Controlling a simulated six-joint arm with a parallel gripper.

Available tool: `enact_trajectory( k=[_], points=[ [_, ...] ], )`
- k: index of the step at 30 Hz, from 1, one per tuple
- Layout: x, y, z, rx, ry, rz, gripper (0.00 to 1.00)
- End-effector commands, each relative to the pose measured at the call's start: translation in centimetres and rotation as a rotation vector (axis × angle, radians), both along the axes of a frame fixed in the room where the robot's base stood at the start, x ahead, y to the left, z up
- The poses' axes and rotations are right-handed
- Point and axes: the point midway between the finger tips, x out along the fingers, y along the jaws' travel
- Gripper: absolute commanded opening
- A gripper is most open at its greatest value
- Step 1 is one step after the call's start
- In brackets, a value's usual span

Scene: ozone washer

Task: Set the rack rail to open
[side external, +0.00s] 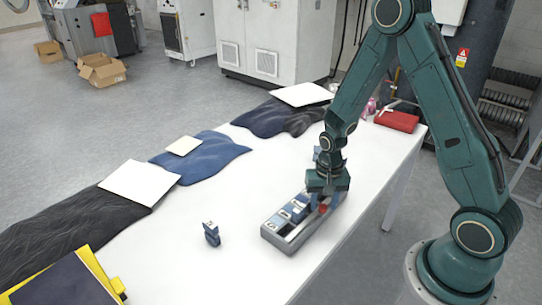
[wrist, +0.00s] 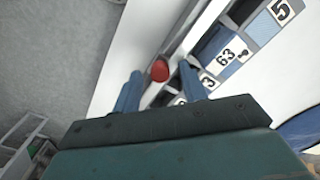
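The rack (side external: 287,237) is a long grey tray on the white table, holding blue blocks with white number labels. Its numbered blocks also show in the wrist view (wrist: 222,52). In the wrist view, the red knob (wrist: 159,70) lies between the two blue fingertips of my gripper (wrist: 160,76), with a gap visible on either side. My gripper is open. The rail itself is hard to make out, and my gripper hides part of the rack's far end.
A loose blue numbered block (side external: 211,233) stands on the white table (side external: 180,265), left of the rack. Dark and blue cloths with white sheets lie along the table's left edge. A red case (side external: 396,121) lies at the far end.

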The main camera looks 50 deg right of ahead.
Motion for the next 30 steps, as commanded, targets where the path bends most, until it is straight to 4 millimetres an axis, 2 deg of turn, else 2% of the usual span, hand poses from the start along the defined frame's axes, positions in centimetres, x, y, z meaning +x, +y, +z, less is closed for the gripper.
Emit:
enact_trajectory(
  k=[11,17,23,30],
  points=[
    [0.0,0.0,0.1,0.0,0.0,0.0,0.43],
    [0.1,0.0,1.0,-0.001,-0.002,0.0,0.43],
    [0.1,0.0,2.8,-0.001,-0.004,0.0,0.43],
    [0.1,0.0,5.8,-0.001,-0.004,0.0,0.43]
  ],
)
